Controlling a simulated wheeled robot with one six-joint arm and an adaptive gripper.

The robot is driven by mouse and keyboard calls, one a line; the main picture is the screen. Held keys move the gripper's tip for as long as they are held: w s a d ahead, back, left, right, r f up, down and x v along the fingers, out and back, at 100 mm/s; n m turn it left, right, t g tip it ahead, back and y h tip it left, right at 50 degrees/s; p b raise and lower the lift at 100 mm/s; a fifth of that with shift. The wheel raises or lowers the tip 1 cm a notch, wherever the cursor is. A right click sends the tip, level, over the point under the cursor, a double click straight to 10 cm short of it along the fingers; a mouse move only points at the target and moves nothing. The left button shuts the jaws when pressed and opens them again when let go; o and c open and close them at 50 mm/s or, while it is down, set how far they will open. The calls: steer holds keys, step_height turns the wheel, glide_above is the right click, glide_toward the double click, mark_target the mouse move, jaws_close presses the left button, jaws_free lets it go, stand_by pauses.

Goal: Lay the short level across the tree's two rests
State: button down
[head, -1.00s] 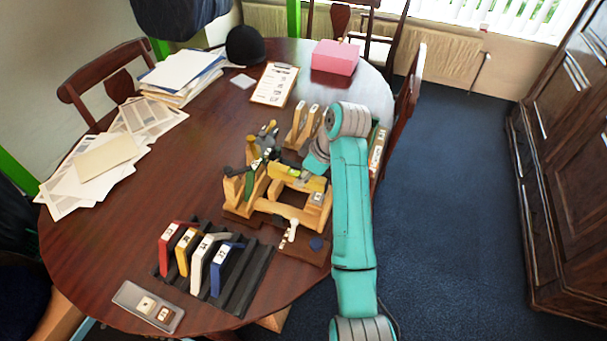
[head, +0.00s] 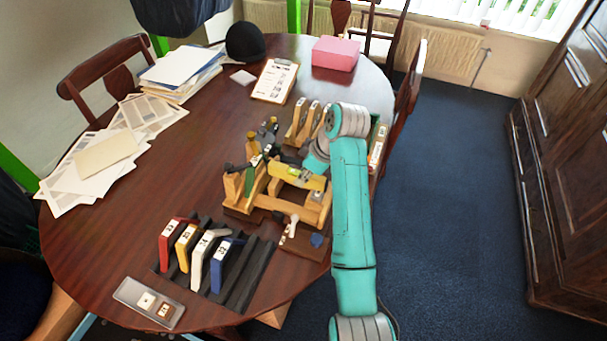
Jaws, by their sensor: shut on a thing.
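The tree (head: 292,211) is a pale wooden frame on the right half of the round table. The short level (head: 308,180) is a yellow bar with a lime vial, over the upper part of the tree. My gripper (head: 299,169) is small and dark here, at the end of my teal arm, and is shut on the level. The arm reaches in from the right. The fingertips are partly hidden, and I cannot tell whether the level touches the two rests.
A black rack (head: 243,285) holds red, yellow, white and blue pieces in front. A grey tray (head: 130,290) lies at the near left edge. Wooden stands are behind the tree. Papers (head: 105,160), a clipboard (head: 273,82) and a pink box (head: 335,54) lie farther off. The table's left middle is clear.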

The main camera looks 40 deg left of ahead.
steer(key=shift+f, duration=0.9)
stand_by(1.4)
steer(key=c, duration=0.5)
jaws_free()
steer(key=shift+c, duration=0.2)
steer(key=shift+r, duration=0.1)
steer(key=shift+r, duration=2.45)
steer(key=shift+r, duration=0.1)
steer(key=shift+r, duration=1.4)
